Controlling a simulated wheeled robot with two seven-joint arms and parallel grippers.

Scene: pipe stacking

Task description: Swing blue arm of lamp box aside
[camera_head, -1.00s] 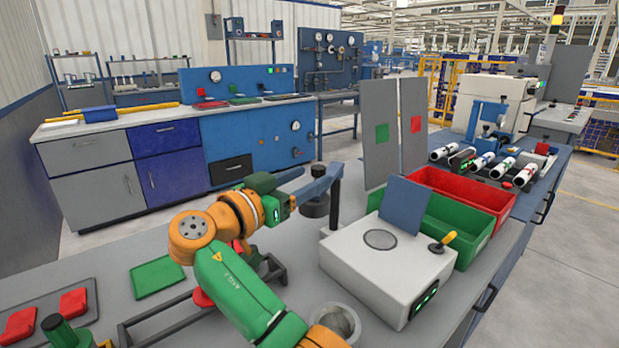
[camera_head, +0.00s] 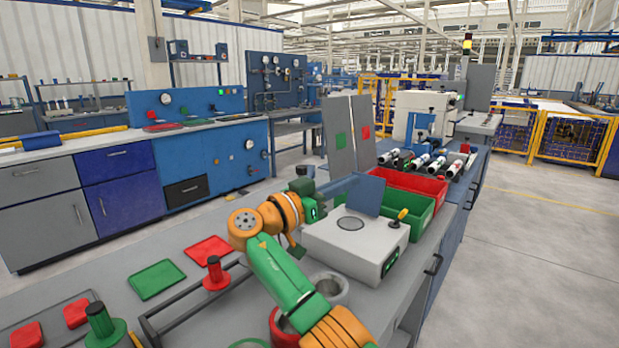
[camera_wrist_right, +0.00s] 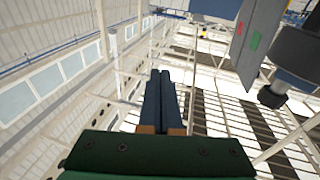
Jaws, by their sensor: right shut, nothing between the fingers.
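The lamp box (camera_head: 345,245) is a white box with a grey disc on top, a tilted blue plate behind it and a yellow-knobbed lever. Its blue arm (camera_head: 340,186) stretches left above the box's back edge. My right gripper (camera_head: 302,184) is shut and empty beside the arm's left end. In the right wrist view my closed dark fingers (camera_wrist_right: 161,88) point up, and the dark round lamp head (camera_wrist_right: 298,68) is to their right, apart from them. In the head view the lamp head is hidden by my gripper. My left gripper is not in view.
Behind the box are a green bin (camera_head: 420,212) and a red bin (camera_head: 415,182), with upright grey panels (camera_head: 338,138) at their left. Red spool (camera_head: 215,275), green pad (camera_head: 156,279) and a grey ring (camera_head: 330,287) are on the bench at left and front.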

